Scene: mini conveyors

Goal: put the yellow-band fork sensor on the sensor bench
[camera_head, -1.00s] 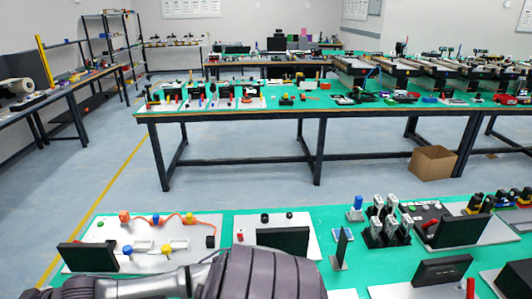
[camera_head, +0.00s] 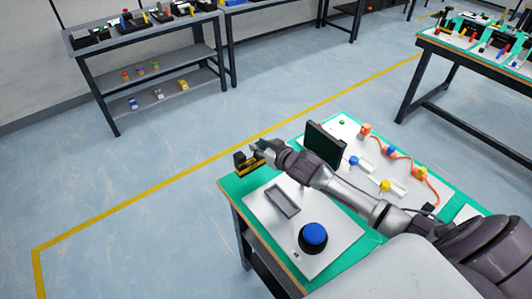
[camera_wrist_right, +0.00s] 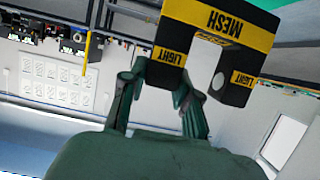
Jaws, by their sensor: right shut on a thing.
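The yellow-band fork sensor (camera_head: 246,162) is a small black fork-shaped block with yellow bands. In the right wrist view the sensor (camera_wrist_right: 222,32) is large and close, its bands reading "MESH" and "LIGHT". My right gripper (camera_head: 257,155) is shut on it and holds it near the left corner of the green-topped table (camera_head: 232,188). In the right wrist view the fingers of my right gripper (camera_wrist_right: 160,98) reach up to the sensor's lower side. My left gripper is not in view. No bench is clearly marked as the sensor bench.
A grey bench (camera_head: 148,42) with several small devices and a lower shelf (camera_head: 181,92) stands at upper left. On the green table are a blue button (camera_head: 315,234), a grey tray (camera_head: 283,201) and a black screen (camera_head: 324,145). Open floor lies between bench and table.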

